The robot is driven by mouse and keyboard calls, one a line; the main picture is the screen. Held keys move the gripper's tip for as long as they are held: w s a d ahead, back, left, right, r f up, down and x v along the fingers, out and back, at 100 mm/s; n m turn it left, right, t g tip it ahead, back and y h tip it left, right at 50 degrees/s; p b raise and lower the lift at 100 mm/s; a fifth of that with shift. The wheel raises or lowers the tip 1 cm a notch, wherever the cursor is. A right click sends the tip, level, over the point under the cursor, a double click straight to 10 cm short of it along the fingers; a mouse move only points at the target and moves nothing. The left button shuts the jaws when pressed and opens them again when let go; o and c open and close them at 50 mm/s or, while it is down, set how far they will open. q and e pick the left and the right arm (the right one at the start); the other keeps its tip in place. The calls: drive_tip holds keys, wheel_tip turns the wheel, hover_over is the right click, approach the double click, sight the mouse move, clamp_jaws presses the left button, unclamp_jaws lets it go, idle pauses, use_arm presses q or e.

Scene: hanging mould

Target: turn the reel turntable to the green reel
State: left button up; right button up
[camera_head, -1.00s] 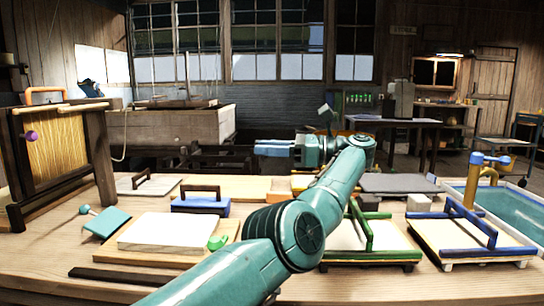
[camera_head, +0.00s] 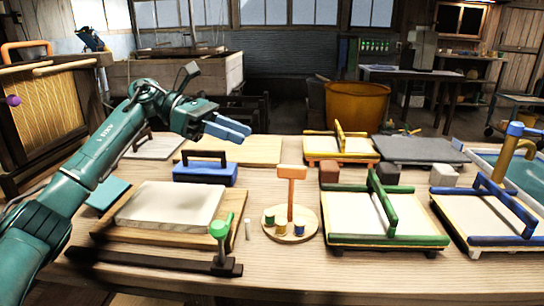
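The reel turntable (camera_head: 270,236) is a small round wooden disc on the table's middle, with an upright post and an orange-brown crosspiece (camera_head: 291,172). Small reels stand on its near side: a green reel (camera_head: 269,218) at the left, a yellow reel (camera_head: 280,229) at the front and a blue reel (camera_head: 299,230) at the right. My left gripper (camera_head: 227,130) hangs in the air above and left of the turntable, apart from it. Its blue fingers lie close together from this angle, and any gap is hidden. It holds nothing that I can see. My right gripper is out of view.
Left of the turntable are a white sheet on a wooden board (camera_head: 170,204), a green-knobbed lever (camera_head: 220,240) and a blue-based block (camera_head: 205,173). A green-framed mould (camera_head: 385,240) stands close on the right, a blue-framed one (camera_head: 490,240) beyond. Bare table lies in front.

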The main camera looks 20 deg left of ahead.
sight(287, 165)
use_arm(q)
drive_tip(key=shift+t+y, duration=0.3)
drive_tip(key=shift+y, duration=0.1)
drive_tip(key=x, duration=0.4)
drive_tip(key=f+x, duration=0.1)
drive_tip(key=x, duration=0.3)
drive_tip(key=f+b+x, duration=0.1)
drive_tip(key=x, duration=0.4)
drive_tip(key=shift+a, duration=0.3)
drive_tip(key=shift+c, duration=0.5)
clamp_jaws()
